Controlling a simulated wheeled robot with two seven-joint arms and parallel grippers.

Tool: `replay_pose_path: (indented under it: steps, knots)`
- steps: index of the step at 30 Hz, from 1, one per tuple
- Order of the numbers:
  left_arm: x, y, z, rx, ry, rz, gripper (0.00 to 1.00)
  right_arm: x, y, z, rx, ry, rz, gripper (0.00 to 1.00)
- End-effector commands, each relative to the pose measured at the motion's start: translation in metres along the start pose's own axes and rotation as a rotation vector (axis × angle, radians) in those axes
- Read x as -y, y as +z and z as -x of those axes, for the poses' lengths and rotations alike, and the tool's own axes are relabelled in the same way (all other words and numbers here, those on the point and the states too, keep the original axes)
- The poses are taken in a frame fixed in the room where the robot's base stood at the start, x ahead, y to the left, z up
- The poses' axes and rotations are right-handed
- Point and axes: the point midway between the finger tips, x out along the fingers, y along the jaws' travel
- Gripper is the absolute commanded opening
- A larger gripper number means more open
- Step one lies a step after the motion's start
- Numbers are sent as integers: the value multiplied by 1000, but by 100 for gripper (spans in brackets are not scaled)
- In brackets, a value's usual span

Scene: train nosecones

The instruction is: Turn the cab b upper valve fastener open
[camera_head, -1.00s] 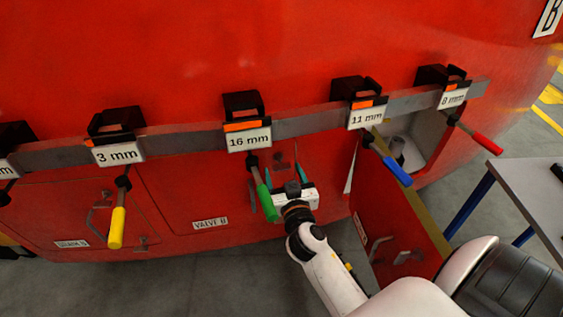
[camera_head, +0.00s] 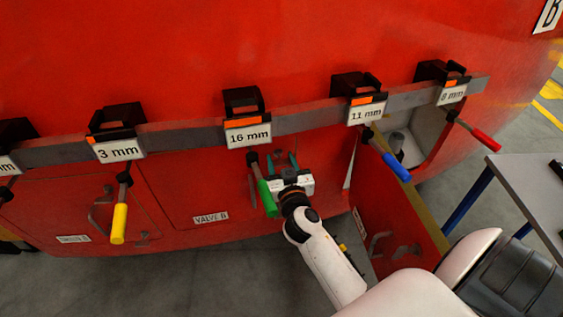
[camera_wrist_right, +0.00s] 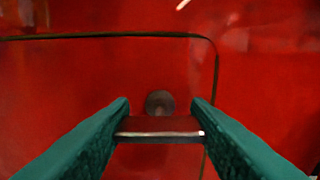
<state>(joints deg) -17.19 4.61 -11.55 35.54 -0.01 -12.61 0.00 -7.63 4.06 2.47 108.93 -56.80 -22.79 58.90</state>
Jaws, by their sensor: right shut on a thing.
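The cab b valve door is a red panel (camera_head: 185,190) with a "VALVE B" label, and it stands shut in the head view. My right gripper (camera_head: 281,166) is at the door's upper right corner, and its body hides the upper fastener there. In the right wrist view, the teal fingers of my right gripper (camera_wrist_right: 160,130) are shut on the ends of a flat metal bar, the upper valve fastener (camera_wrist_right: 159,124). A round grey boss (camera_wrist_right: 160,103) shows just behind the bar. The bar lies level across the picture. My left gripper is not in view.
A green-handled tool (camera_head: 266,198) hangs from the 16 mm holder (camera_head: 245,130), close beside my gripper. Yellow (camera_head: 119,222) and blue (camera_head: 397,167) handles hang left and right. An open red door (camera_head: 400,215) juts out right of my forearm. A table (camera_head: 530,190) stands far right.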

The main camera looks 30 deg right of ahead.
Motion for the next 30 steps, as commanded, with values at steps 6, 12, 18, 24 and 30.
replay_pose_path:
  steps: [6,12,18,24,30]
  knots:
    - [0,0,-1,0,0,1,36,0,0,0,0,0,57,21]
    - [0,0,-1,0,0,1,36,0,0,0,0,-1,186,21]
    - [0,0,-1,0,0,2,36,0,0,0,0,-1,367,21]
    - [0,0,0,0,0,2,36,-1,0,0,0,0,558,21]
    - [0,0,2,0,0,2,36,-1,0,0,0,0,749,21]
